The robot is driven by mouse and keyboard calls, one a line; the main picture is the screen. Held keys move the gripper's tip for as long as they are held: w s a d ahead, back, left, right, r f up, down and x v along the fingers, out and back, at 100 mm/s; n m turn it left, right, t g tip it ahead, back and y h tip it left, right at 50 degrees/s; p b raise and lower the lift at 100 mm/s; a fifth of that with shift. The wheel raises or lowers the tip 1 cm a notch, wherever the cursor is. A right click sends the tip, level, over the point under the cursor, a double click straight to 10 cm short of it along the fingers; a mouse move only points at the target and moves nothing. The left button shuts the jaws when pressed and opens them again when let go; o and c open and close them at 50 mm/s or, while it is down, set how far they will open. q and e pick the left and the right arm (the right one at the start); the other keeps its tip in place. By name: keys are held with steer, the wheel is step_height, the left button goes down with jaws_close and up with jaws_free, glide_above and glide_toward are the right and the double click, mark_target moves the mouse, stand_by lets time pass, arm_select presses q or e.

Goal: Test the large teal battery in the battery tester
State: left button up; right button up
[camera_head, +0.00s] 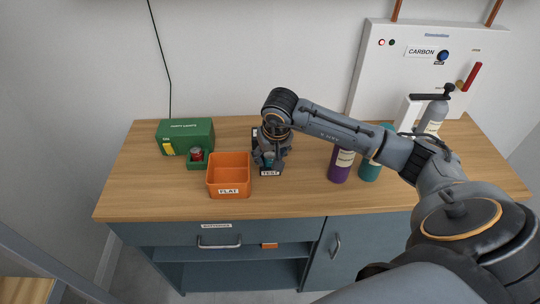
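The battery tester (270,173), a dark unit with a white TEST label, stands on the wooden counter just right of the orange bin. My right gripper (268,164) points down right over it and hides most of it. A small teal patch, which looks like the teal battery (268,158), shows between the dark fingers. Whether the fingers grip it or only surround it, and whether it touches the tester, is too small to tell. My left gripper is out of view.
The orange FLAT bin (229,174) looks empty. Purple (340,164) and teal bottles (370,168) stand right of the gripper, below my arm. A white CARBON panel (400,60) is behind.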

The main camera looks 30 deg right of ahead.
steer(key=shift+s, duration=0.1)
steer(key=shift+r, duration=0.35)
steer(key=v, duration=1.1)
steer(key=shift+r, duration=0.2)
steer(key=shift+s, duration=0.15)
